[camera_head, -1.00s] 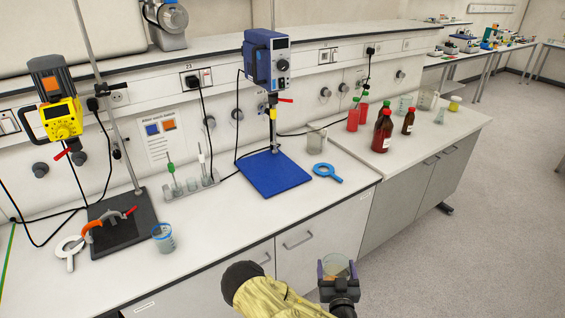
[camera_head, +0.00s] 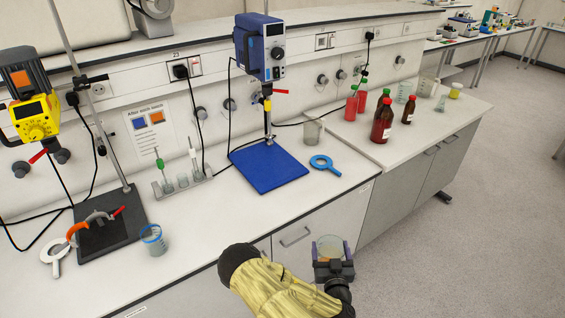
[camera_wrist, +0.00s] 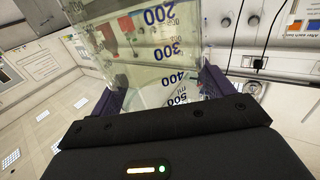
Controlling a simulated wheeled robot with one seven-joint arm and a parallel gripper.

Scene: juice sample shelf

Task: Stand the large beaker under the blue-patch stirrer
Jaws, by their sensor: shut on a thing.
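My gripper (camera_head: 334,268) is shut on a large clear beaker (camera_head: 329,246), held in front of the bench's front edge over the floor side. In the wrist view the beaker (camera_wrist: 150,50) stands between the jaws with blue marks up to 500 ml and looks tilted there. A blue stirrer (camera_head: 260,48) hangs on a stand above a blue base plate (camera_head: 268,168), which is clear on top. The other stirrer (camera_head: 28,105), yellow and grey with an orange patch, stands at the left over a dark base (camera_head: 110,228).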

